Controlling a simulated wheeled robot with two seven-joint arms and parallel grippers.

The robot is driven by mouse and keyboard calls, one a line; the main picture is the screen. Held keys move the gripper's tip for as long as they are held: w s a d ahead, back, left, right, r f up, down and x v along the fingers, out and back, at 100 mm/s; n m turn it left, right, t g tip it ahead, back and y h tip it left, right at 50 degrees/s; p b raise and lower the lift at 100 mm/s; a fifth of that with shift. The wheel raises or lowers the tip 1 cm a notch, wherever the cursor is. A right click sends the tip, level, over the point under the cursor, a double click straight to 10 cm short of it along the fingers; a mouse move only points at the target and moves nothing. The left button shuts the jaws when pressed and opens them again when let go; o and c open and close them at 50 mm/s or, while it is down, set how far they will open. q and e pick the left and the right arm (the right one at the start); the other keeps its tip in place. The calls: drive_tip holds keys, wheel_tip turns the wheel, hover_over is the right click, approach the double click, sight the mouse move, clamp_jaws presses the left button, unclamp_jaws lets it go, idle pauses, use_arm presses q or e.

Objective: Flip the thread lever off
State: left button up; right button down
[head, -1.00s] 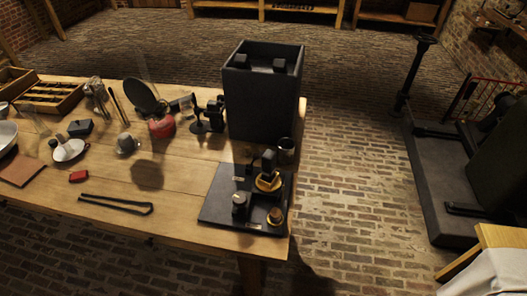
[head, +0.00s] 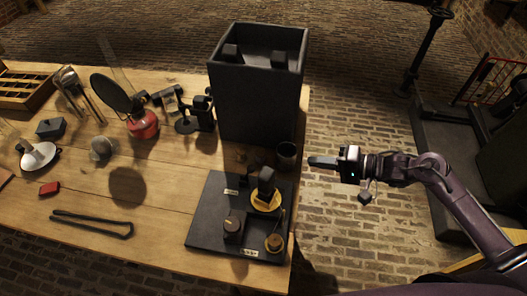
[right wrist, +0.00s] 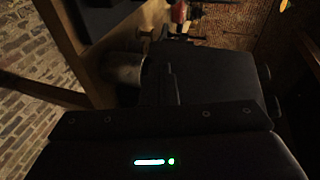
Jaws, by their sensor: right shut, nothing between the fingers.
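A black board (head: 210,222) with small pale labels lies at the table's front right corner. On it stand a black block on a brass disc (head: 266,188), a dark round-topped knob (head: 233,228) and a small brass-based post (head: 273,242). A thin piece shows near the board's right edge, but I cannot tell whether it is the thread lever or how it is set. My right gripper (head: 315,161) is shut and empty, right of the board and just past the table edge, pointing left. In the right wrist view its dark body fills the middle. My left gripper is out of view.
A dark cup (head: 287,156) stands between the board and my right gripper. A tall black open box (head: 256,100) stands behind the board. A black bent rod (head: 93,223), a red burner (head: 142,124) and other small items lie left on the table (head: 150,215).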

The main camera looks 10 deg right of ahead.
drive_tip(key=w+a+f+p, duration=0.1)
drive_tip(key=w+a+p, duration=0.1)
drive_tip(key=a, duration=1.1)
drive_tip(key=shift+w+f+g+y, duration=0.3)
drive_tip(key=shift+w+f, duration=0.1)
drive_tip(key=shift+w, duration=0.2)
